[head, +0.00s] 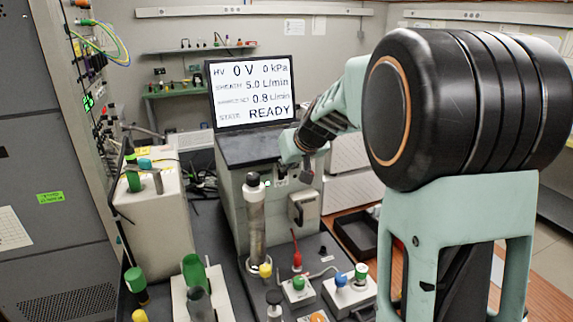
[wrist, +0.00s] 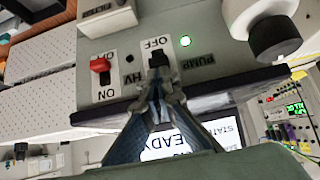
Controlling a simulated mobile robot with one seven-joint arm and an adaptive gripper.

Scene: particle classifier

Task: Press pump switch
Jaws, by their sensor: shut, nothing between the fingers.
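The black pump switch (wrist: 158,60) sits on the grey panel beside an OFF label and the PUMP label (wrist: 195,60), which appears upside down in the wrist view. A green lamp (wrist: 185,41) glows near it. My gripper (wrist: 157,80) is shut, with its fingertips at the pump switch and partly covering it; I cannot tell whether they touch. In the head view my gripper (head: 294,170) is at the front of the instrument, and the pump switch is hard to make out there. The monitor (head: 252,92) reads 0 V, 0 kPa and READY.
A red HV switch (wrist: 100,65) is on the same panel, left of my fingertips in the wrist view. A black-capped cylinder (head: 254,215) stands in front of the instrument. Coloured knobs, including a green one (head: 298,283), crowd the bench below. A black tray (head: 357,232) lies to the right.

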